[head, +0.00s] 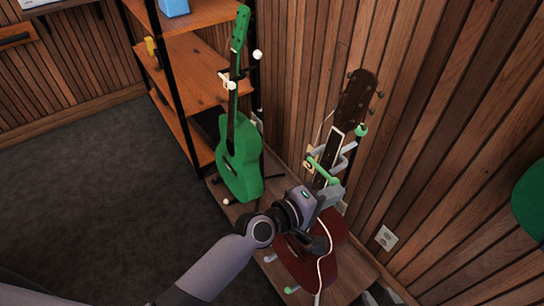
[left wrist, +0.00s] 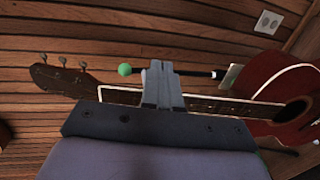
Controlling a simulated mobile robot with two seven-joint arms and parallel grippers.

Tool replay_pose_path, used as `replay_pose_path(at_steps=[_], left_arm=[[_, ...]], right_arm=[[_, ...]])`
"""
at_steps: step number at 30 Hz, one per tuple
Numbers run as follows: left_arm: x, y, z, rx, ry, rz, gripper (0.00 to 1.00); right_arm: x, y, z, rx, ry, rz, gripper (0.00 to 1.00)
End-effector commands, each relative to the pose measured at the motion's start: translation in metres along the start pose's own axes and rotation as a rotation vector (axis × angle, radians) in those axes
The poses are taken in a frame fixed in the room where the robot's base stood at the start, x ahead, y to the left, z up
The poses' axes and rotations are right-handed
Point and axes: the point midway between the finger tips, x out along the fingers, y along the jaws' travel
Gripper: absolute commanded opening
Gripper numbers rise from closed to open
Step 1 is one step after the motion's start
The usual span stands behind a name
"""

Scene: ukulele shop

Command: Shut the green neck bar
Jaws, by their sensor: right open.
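A dark red ukulele (head: 297,262) with a dark neck and headstock (head: 357,95) leans on a stand against the slatted wall. I cannot tell whether the bar touches both prongs. My left gripper (head: 332,192) is just below the bar, in front of the neck. In the left wrist view its fingers (left wrist: 161,78) look together, with nothing visible between them. My right gripper (head: 382,293) shows only in part at the bottom edge.
A green ukulele (head: 239,160) stands on the left, near an open shelf (head: 185,65). A green ball (head: 361,130) tops a black rod beside the red ukulele's neck. A wall socket (head: 386,238) is on the right. The dark floor (head: 80,190) is clear on the left.

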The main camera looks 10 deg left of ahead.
Motion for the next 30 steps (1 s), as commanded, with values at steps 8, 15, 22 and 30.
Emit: replay_pose_path(at_steps=[8,15,22,30], left_arm=[[-0.032,0.000,-0.001,0.002,0.003,-0.001,0.00],[-0.061,-0.001,0.000,0.000,0.002,-0.001,0.00],[-0.070,0.000,0.000,0.000,0.000,-0.001,0.00],[-0.097,-0.035,-0.011,0.172,0.091,-0.087,0.00]], right_arm=[[-0.003,0.000,-0.004,0.000,0.000,0.000,0.43],[-0.003,0.000,-0.005,-0.001,0.000,0.000,0.43],[-0.004,0.000,-0.005,-0.001,0.000,0.000,0.43],[-0.005,0.000,-0.006,-0.001,0.000,0.000,0.43]])
